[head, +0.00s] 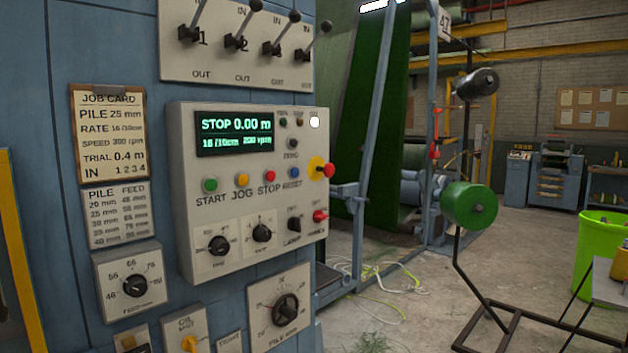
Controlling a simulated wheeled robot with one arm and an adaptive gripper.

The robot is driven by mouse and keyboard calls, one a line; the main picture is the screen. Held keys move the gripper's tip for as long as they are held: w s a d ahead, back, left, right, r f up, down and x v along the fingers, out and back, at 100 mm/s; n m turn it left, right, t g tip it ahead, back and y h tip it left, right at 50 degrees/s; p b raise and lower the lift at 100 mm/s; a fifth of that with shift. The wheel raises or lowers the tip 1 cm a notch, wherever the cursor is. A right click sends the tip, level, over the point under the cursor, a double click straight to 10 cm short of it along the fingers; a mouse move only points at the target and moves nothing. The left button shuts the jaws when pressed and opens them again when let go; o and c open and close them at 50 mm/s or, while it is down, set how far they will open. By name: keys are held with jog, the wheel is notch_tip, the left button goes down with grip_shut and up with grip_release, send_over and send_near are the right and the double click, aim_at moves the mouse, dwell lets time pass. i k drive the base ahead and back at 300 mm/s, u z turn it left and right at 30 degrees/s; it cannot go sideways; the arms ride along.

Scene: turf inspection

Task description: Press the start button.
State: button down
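The start button (210,185) is a small green button above the label START, at the left of a button row on a pale control panel (185,150). To its right sit a yellow JOG button (242,180), a red STOP button (270,176) and a blue RESET button (294,173). The panel's display (235,133) reads STOP 0.00 m, with a smaller line below it. A red mushroom button on a yellow base (326,170) stands at the panel's right edge. My gripper is not in view.
Levers (240,42) project above the panel. A job card (108,135) hangs at its left, with knob boxes (130,284) below. A yellow post (20,260) stands at the far left. Hoses (385,285) lie on the floor. A green bin (600,250) stands right.

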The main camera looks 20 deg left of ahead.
aim_at(211, 186)
jog(key=z, duration=1.45)
jog(key=k, duration=2.4)
jog(key=u, duration=2.25)
jog(key=i, duration=0.5)
jog(key=u, duration=0.05)
